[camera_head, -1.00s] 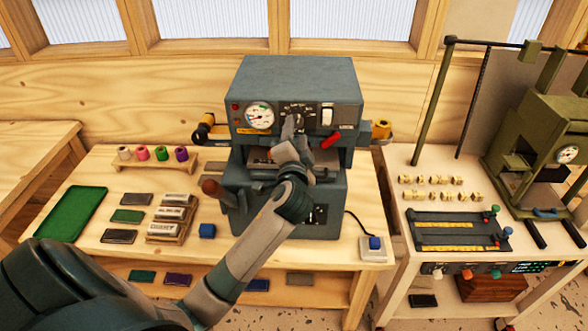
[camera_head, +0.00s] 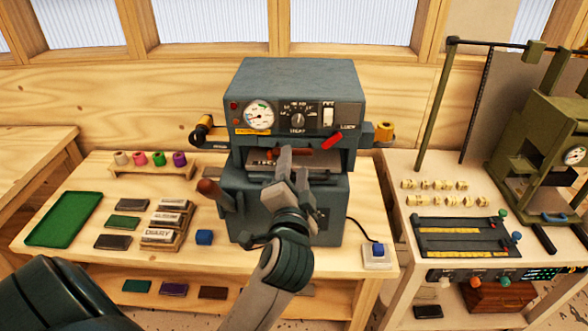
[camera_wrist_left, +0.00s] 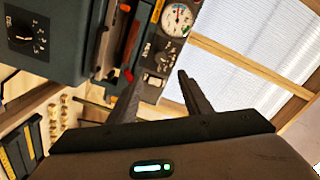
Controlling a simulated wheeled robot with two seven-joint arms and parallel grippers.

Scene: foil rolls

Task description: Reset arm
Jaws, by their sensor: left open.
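My left arm comes in from the lower left in the head view. My left gripper (camera_head: 284,170) is in front of the blue-grey foil press (camera_head: 300,85), by the press's opening. In the left wrist view the two dark fingers of the gripper (camera_wrist_left: 158,95) stand apart with nothing between them. The press also shows there, tilted, with its gauge (camera_wrist_left: 176,20). In the head view the arm hides part of the press's lower front. My right gripper is in neither view.
A switch box (camera_head: 376,254) is at the right. A second bench holds a rail plate (camera_head: 460,237) and an olive machine (camera_head: 545,150).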

